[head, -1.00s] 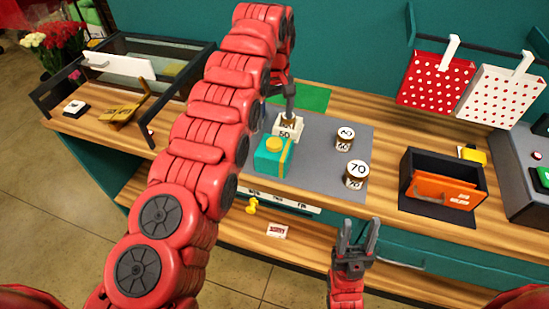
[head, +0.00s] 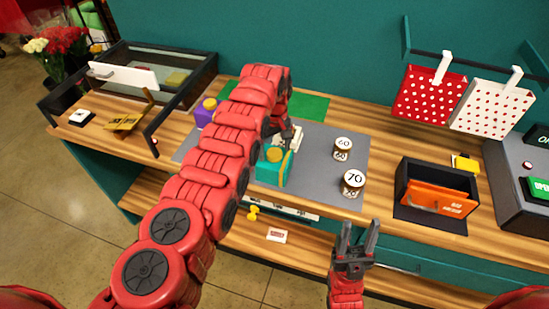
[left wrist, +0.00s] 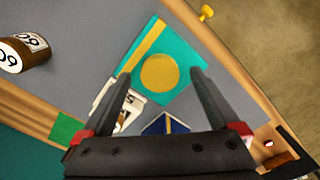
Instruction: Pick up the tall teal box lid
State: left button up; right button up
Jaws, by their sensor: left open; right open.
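The teal box lid (head: 272,168) has a round gold knob and a gold stripe, and it stands on the grey mat in the head view. In the left wrist view the teal lid (left wrist: 178,45) fills the space ahead of the fingers. My left gripper (left wrist: 161,74) is open, with its fingertips on either side of the gold knob as seen from above; I cannot tell whether they touch. In the head view the left gripper (head: 288,136) is just behind the lid, partly hidden by my arm. My right gripper (head: 358,230) is open and empty at the front.
Jars marked 60 (head: 342,148) and 70 (head: 352,183) stand right of the lid. A white holder (left wrist: 124,106) is close to one left finger. A purple box (head: 205,113) stands left, behind my arm. An orange-fronted black box (head: 438,190) is further right.

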pick_arm(q)
jog(key=shift+f, duration=0.2)
grip_shut()
dwell(0.4)
